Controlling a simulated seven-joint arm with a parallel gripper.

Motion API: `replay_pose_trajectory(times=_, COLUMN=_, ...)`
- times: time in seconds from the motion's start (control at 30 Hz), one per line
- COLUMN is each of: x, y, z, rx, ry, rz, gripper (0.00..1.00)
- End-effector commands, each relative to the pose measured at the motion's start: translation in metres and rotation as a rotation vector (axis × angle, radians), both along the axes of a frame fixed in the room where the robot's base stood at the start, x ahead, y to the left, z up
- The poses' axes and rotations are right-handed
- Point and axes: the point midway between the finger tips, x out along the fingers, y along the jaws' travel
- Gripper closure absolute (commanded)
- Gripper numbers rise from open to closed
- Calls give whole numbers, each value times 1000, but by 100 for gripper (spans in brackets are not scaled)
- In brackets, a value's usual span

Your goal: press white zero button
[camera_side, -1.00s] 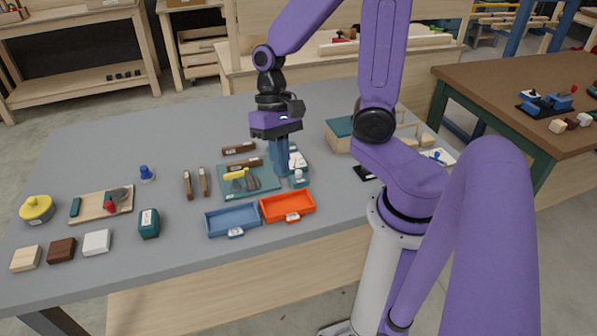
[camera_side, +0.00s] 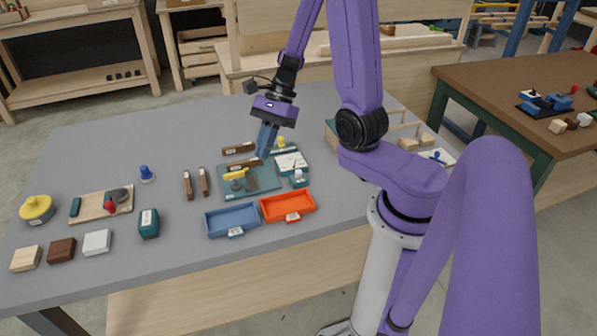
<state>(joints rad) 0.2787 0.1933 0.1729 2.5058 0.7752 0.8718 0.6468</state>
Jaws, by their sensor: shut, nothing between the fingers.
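A small teal device with a white face (camera_side: 291,163) and what looks like a red mark on it stands near the middle of the table. A small white round part (camera_side: 298,174) sits on a teal base at its front; it may be the zero button, but no marking is readable at this size. My gripper (camera_side: 262,154) points down with its blue fingers shut and empty. In the picture its fingertips are left of the white face, by the back edge of the teal mat. I cannot tell whether they touch anything.
The teal mat (camera_side: 232,190) carries a yellow-handled tool (camera_side: 236,174) and grey pieces. A blue tray (camera_side: 231,221) and an orange tray (camera_side: 287,207) stand in front. Brown blocks (camera_side: 239,149) lie behind the mat. The table's back left is clear.

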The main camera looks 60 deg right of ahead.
Motion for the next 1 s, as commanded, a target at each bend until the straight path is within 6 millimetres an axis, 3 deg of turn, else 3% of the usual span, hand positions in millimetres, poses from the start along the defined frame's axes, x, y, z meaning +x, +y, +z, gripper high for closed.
replay_pose_trajectory(times=0.53, x=11, y=-56, z=-15, rx=164, ry=146, rz=-715, gripper=100)
replay_pose_trajectory(times=1.0, x=-9, y=-110, z=-30, rx=354, ry=245, rz=-1313, gripper=100)
